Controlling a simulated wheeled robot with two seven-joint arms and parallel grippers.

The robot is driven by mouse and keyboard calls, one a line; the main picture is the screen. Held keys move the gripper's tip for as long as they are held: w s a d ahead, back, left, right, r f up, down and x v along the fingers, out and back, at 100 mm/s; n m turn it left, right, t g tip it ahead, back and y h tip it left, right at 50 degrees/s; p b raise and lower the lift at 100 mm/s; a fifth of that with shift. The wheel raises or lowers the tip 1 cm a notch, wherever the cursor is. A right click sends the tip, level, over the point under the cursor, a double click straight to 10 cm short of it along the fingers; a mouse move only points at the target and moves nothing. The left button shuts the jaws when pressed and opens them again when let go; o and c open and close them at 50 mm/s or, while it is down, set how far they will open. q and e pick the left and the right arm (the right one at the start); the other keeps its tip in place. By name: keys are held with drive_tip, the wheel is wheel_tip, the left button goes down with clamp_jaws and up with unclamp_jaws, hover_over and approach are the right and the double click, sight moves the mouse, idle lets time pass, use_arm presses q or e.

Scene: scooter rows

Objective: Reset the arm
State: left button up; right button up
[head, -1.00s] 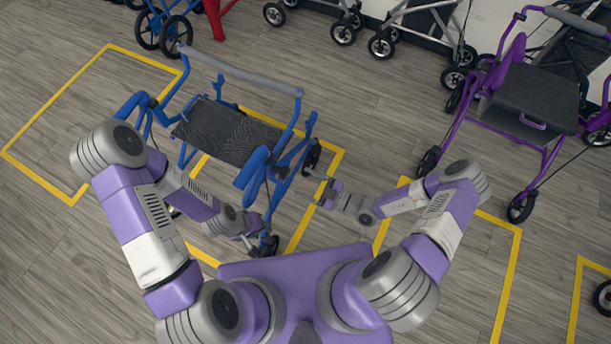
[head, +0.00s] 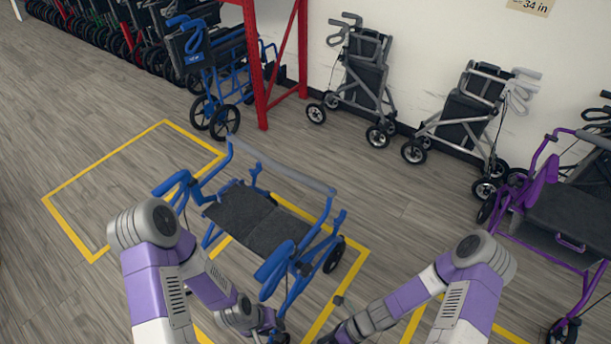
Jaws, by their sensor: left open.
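A blue rollator (head: 258,225) with a dark seat and a grey back bar stands upright in a yellow floor outline, in the middle of the head view. My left gripper (head: 270,328) is low in the view, just in front of the rollator's near side. It is open, and its tips are partly hidden at the bottom edge. My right gripper (head: 338,318) is low in the middle, near the rollator's right wheel. Its jaws are too small and overlapped to read. I cannot tell whether either gripper touches the frame.
A purple rollator (head: 560,215) stands at the right. Grey rollators (head: 362,75) stand along the white wall. A blue wheelchair (head: 212,70) stands by a red rack post (head: 254,70) at the back left. The yellow outline (head: 95,180) left of the blue rollator is empty.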

drive_tip(key=w+d+n+t+h, duration=0.2)
drive_tip(key=n+h, duration=0.1)
drive_tip(key=n, duration=0.9)
drive_tip(key=w+d+r+n+t+h, duration=0.1)
drive_tip(key=w+d+n+t+h, duration=0.1)
drive_tip(key=n, duration=1)
drive_tip(key=shift+w+d+r+h, duration=0.2)
drive_tip(key=shift+w+d+h, duration=0.3)
drive_tip(key=shift+d, duration=0.05)
